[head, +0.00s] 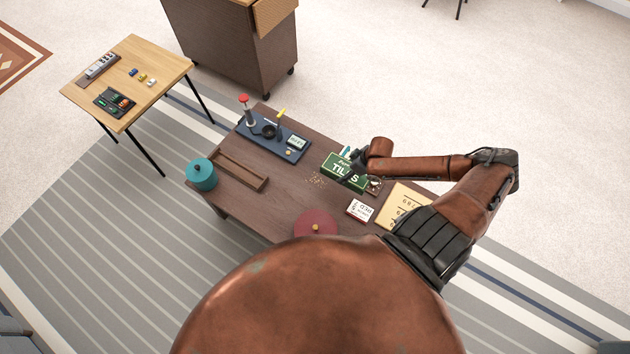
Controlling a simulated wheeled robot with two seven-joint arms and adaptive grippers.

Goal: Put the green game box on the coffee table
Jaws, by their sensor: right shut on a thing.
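The green game box (340,171), with white lettering on its face, is at the right part of the dark wooden coffee table (252,208). My right gripper (357,170) is shut on the box at its right side, and the fingers hide part of the lettering. I cannot tell whether the box touches the tabletop or is held just above it. My left gripper is not in view.
On the coffee table are a blue tray (262,145), a teal pot (201,174), an empty wooden tray (240,170), a red round lid (315,224), a white card (360,210) and a yellow board (402,203). A light wood table (150,70) and a brown cabinet (225,48) stand behind.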

